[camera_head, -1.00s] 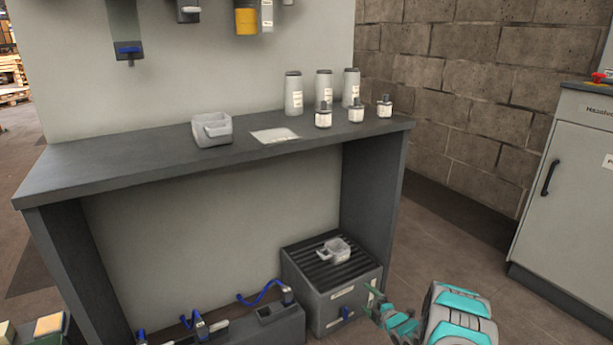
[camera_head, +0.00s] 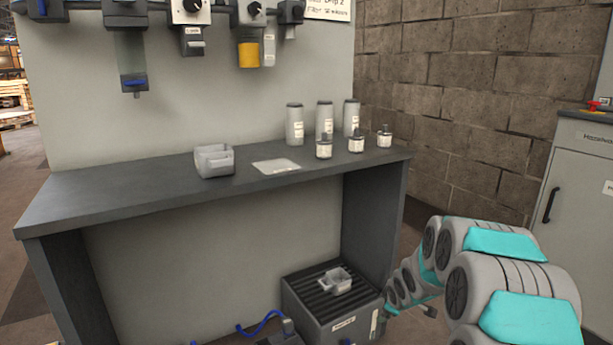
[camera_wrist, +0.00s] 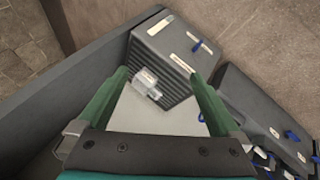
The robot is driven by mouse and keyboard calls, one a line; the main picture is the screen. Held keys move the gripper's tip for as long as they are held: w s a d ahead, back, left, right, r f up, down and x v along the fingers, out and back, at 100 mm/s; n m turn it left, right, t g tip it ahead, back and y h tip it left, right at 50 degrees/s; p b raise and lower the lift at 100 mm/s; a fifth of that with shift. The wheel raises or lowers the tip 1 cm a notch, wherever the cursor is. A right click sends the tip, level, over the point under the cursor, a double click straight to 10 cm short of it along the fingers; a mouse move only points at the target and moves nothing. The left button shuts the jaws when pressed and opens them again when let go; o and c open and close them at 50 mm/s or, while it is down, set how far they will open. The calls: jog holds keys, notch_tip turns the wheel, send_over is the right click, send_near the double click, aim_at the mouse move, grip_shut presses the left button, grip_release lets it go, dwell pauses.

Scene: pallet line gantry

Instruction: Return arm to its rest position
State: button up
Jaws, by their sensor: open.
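My gripper (camera_wrist: 155,98) is open in the wrist view, its two green fingers apart with nothing held between them. Beyond the fingers, a small clear scoop-like cup (camera_wrist: 147,82) rests on the ribbed top of a dark grey box (camera_wrist: 172,40). In the head view my grey and teal arm is folded at the lower right, its far end beside the box (camera_head: 340,325). The cup (camera_head: 336,281) sits upright on the slats there. The gripper's fingers are hard to make out in the head view.
Dispensers hang on the wall above. A grey cabinet (camera_head: 583,210) stands at right. Floor between bench and cabinet is partly open.

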jog(key=s+a+r+m+g, duration=0.2)
jog(key=s+r, duration=0.3)
jog(key=s, duration=1.1)
jog(key=s+a+r+m+g, duration=0.3)
jog(key=s+r+m+g, duration=0.1)
jog(key=s, duration=1.3)
jog(key=s+a+r+m+g, duration=0.3)
jog(key=s+r+m, duration=0.1)
jog(key=s, duration=1.3)
jog(key=shift+a+r+m+p, duration=0.2)
jog(key=shift+r+m+p, duration=0.25)
jog(key=shift+r, duration=0.4)
